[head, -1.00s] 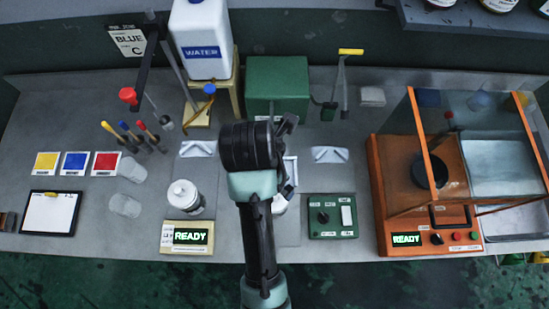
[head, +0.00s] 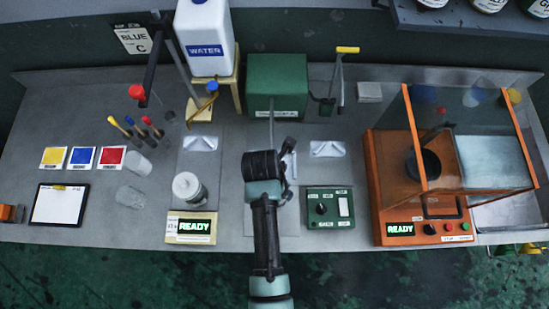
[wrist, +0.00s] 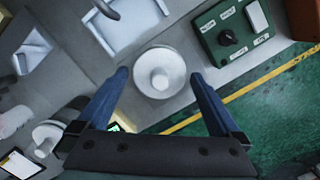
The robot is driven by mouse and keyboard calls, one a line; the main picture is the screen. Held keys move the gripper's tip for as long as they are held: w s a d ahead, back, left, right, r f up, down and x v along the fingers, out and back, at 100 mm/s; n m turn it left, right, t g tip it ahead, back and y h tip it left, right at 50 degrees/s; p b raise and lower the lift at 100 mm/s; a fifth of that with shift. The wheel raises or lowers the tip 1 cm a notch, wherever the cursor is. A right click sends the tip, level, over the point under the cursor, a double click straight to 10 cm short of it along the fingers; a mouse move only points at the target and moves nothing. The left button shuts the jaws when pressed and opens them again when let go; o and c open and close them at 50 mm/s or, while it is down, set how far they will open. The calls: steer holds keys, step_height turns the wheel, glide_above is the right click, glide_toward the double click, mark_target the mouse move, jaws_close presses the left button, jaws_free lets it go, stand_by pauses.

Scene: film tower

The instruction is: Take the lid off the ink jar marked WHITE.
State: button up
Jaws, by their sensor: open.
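In the wrist view my gripper (wrist: 160,76) is open, its two blue fingers apart. A round white lidded jar (wrist: 160,60), seen from above with a knob at its centre, lies between the fingertips in the picture. I cannot tell how far below them it is, and no label on it shows. In the head view my arm hides this jar and my fingertips. A second white-lidded jar (head: 187,187) stands at the left behind a READY display; it also shows in the wrist view (wrist: 47,134). I cannot read its marking.
A green control box (head: 329,206) stands close to the right of my gripper. The READY display unit (head: 190,241) is at the left front. An orange glass-walled machine (head: 392,190) stands further right. A green box (head: 277,80) is behind. The bench's front edge is near.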

steer(key=shift+f, duration=0.35)
steer(key=c, duration=1.1)
